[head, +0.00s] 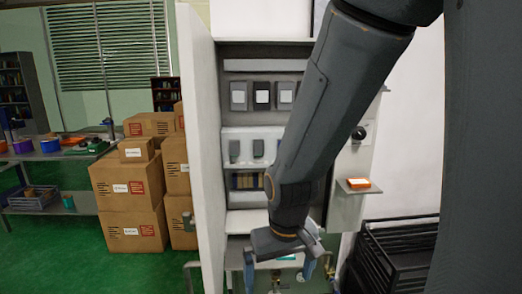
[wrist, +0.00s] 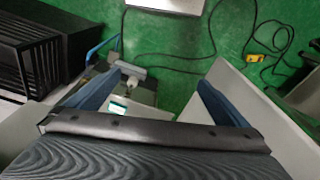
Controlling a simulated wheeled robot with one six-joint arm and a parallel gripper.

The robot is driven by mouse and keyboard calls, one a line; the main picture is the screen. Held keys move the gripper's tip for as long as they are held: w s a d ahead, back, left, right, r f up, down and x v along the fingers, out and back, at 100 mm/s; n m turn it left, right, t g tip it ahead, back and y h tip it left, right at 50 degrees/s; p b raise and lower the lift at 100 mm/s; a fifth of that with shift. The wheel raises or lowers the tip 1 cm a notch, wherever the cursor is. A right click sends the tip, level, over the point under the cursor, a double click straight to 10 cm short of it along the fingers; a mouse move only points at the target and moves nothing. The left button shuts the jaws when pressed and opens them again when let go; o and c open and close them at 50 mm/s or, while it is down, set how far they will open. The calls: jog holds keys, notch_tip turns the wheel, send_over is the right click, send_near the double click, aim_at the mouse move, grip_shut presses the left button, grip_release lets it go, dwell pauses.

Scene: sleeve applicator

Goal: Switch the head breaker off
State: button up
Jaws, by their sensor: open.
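A tall pale cabinet (head: 222,120) stands open, its door (head: 200,170) swung out to the left. Inside, an upper row holds dark modules with pale labels, among them a left one (head: 238,96), a middle one (head: 262,95) and a right one (head: 286,95). A lower row of small grey units (head: 258,149) sits below on a white panel. I cannot tell which is the head breaker; my arm hides the cabinet's right part. My gripper (head: 279,278) is low in front of the cabinet, well below both rows, pointing down. Its blue fingers are apart and empty in the wrist view (wrist: 156,84).
Cardboard boxes (head: 130,190) are stacked left of the door, beside a workbench (head: 60,157). A small shelf with an orange item (head: 358,183) is at the right. Black crates (head: 395,250) stand at lower right. Cables (wrist: 245,45) lie on the green floor.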

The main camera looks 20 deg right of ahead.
dwell(0.3)
